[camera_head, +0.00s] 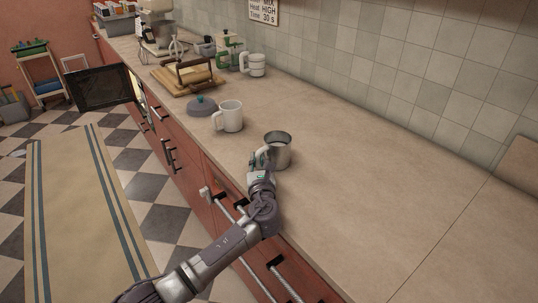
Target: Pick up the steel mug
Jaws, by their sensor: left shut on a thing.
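The steel mug (280,150) is grey metal and upright, at the front edge of the counter in the middle of the head view. My left gripper (261,160) is at the mug's left side, where its handle is, and is shut on it. The gripper's fingers partly hide the handle. I cannot tell whether the mug's base touches the counter. My right gripper is not in view.
Farther back are a wooden board (187,79) and another white mug (257,64). The counter to the right is clear.

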